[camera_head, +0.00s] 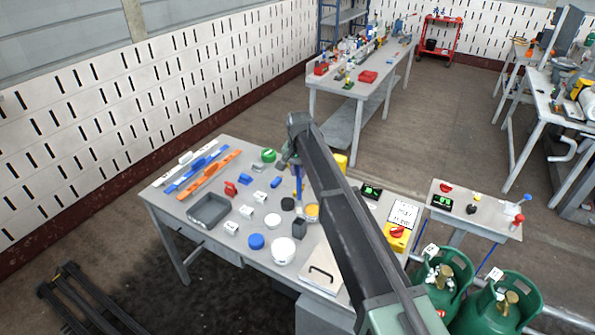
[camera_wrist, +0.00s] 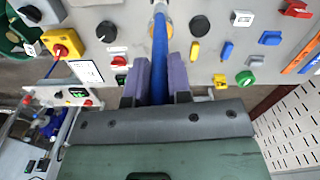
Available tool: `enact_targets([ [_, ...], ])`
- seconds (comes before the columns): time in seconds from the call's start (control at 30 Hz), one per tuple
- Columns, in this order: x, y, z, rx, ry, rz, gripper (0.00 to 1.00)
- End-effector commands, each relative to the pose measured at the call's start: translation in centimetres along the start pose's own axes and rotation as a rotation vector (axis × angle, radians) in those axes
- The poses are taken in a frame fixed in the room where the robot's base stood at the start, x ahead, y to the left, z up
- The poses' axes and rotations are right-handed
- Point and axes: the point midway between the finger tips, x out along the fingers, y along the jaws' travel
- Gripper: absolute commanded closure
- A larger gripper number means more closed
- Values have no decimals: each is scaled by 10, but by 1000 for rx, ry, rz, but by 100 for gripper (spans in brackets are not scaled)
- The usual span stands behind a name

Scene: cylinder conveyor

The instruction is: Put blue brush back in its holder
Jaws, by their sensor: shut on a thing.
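The blue brush (camera_head: 299,181) hangs roughly upright below my gripper over the table. In the wrist view the blue brush (camera_wrist: 159,60) runs away from me between my two purple fingers. My gripper (camera_wrist: 160,80) is shut on it. In the head view my gripper is mostly hidden by my arm. A round, orange-topped container (camera_head: 312,211), possibly the holder, stands by the brush's lower end. In the wrist view a round grey and orange thing (camera_wrist: 168,28) lies around or behind the brush's far end. I cannot tell whether the brush is inside it.
A dark block (camera_head: 299,229), a black round piece (camera_head: 288,204) and a white bowl (camera_head: 282,252) stand close by. A yellow box with a red knob (camera_head: 396,236) is at the right. Small parts crowd the table (camera_head: 172,219).

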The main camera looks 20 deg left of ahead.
Motion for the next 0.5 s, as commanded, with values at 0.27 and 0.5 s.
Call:
enact_targets([
  [0.27,14,0,0,-1,0,0,100],
  [0.5,40,0,0,-2,0,0,100],
])
